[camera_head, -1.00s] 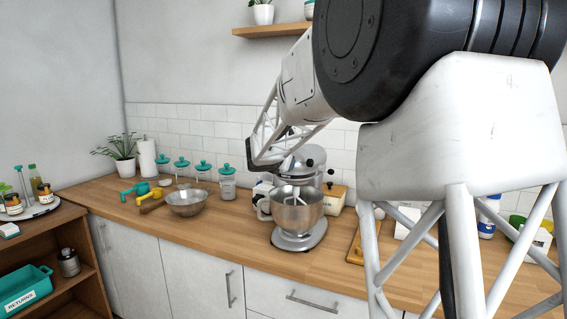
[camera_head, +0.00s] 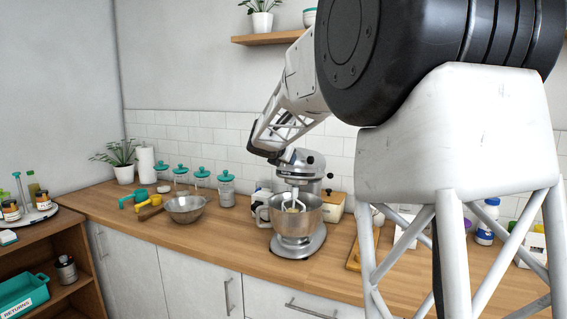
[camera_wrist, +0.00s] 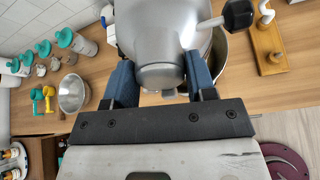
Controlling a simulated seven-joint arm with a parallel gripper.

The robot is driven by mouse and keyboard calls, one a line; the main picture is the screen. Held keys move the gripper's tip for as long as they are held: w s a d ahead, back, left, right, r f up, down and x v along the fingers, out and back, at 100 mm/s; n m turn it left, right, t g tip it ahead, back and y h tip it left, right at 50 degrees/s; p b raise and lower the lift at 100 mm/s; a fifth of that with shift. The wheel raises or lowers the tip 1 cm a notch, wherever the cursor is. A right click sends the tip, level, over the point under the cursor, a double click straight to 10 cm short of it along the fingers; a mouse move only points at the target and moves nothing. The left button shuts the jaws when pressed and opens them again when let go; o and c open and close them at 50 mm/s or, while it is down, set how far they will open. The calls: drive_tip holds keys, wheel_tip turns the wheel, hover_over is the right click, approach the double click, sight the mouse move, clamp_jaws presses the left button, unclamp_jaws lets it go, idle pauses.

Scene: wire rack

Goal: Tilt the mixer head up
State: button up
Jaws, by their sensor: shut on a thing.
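The silver stand mixer (camera_head: 298,241) stands on the wooden counter with its metal bowl (camera_head: 305,219) under the head. The mixer head (camera_head: 299,161) is tilted up somewhat, and the pale beater (camera_head: 294,198) hangs from it with its lower end in the bowl. My gripper (camera_wrist: 160,78) is shut on the front of the mixer head, one blue finger on each side in the wrist view. The head (camera_wrist: 158,45) fills the space between the fingers and hides part of the bowl. In the head view my arm reaches the mixer from above, and the fingertips are not clear.
A metal bowl (camera_head: 184,209), several teal-lidded jars and a potted plant (camera_head: 123,162) stand on the left of the counter. A wooden board (camera_head: 358,256) lies right of the mixer. A wall shelf (camera_head: 268,38) hangs above. The counter in front of the mixer is clear.

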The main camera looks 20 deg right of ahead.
drive_tip(key=shift+d+r, duration=0.1)
drive_tip(key=shift+r, duration=0.05)
drive_tip(key=o, duration=1.3)
drive_tip(key=shift+c, duration=0.2)
drive_tip(key=v, duration=0.7)
drive_tip(key=shift+s+a+r, duration=0.25)
